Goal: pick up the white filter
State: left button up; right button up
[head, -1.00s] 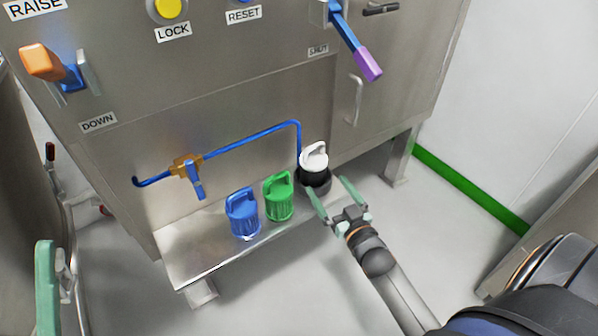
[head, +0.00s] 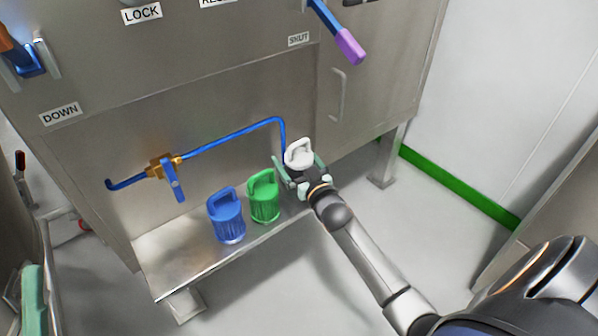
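The white filter (head: 299,153) has a loop handle on top and sits at the right end of the steel shelf, below the end of the blue pipe. Its lower part is hidden behind my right gripper. My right gripper (head: 298,163) is open, with one pale green finger on each side of the white filter. I cannot tell whether the fingers touch it. My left gripper (head: 33,300) shows only in part at the lower left edge, and its opening cannot be made out.
A green filter (head: 264,197) and a blue filter (head: 227,217) stand on the shelf (head: 180,262) just left of the white one. A blue pipe (head: 230,137) with a brass valve (head: 163,167) runs above them. The floor to the right is clear.

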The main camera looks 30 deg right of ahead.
jog(key=c, duration=1.1)
jog(key=shift+c, duration=0.7)
jog(key=shift+r, duration=0.1)
